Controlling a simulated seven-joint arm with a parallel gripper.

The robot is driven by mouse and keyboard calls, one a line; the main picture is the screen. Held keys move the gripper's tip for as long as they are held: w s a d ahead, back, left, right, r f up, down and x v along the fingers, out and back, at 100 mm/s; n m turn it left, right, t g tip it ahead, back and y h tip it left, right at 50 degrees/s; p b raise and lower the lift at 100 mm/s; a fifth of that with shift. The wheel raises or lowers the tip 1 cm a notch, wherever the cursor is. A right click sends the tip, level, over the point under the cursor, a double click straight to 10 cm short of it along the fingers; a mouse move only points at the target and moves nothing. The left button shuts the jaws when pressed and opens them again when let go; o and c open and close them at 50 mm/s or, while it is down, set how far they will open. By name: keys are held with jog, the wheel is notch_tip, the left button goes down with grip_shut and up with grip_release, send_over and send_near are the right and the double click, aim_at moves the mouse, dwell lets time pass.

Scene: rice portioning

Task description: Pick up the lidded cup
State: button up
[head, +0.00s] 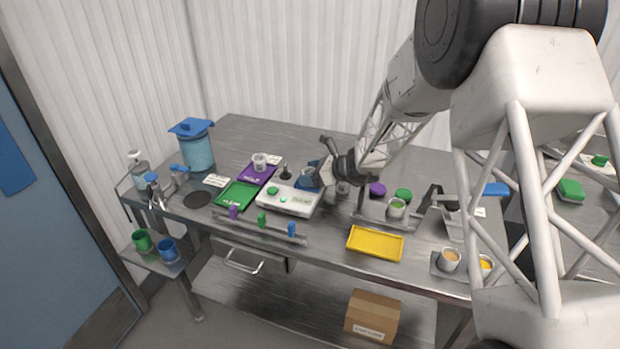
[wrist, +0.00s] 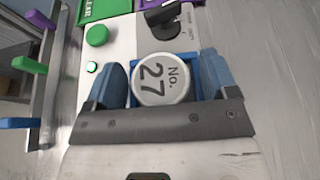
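The lidded cup (wrist: 163,79) shows from above in the wrist view, with a round pale lid marked "No. 27". It stands upright on a blue tray (wrist: 190,63). My gripper (wrist: 160,85) has its two blue-grey fingers on either side of the cup. It looks open, with a thin gap at the right finger; contact at the left finger is unclear.
The white scale (head: 285,202) with a green knob stands left of the gripper. A yellow tray (head: 375,244) is at the front edge. Colored pegs line a front rail.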

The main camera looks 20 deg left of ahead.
aim_at(310, 171)
jog(key=c, duration=0.9)
jog(key=shift+r, duration=0.1)
jog(key=shift+c, duration=0.2)
jog(key=shift+r, duration=1.45)
jog(key=shift+s+d+r, duration=0.1)
jog(key=shift+s+r, duration=0.1)
jog(key=shift+r, duration=0.1)
jog(key=s+d+r, duration=0.1)
jog(key=s+d, duration=0.7)
jog(key=s, duration=0.5)
jog(key=shift+d+r, duration=0.15)
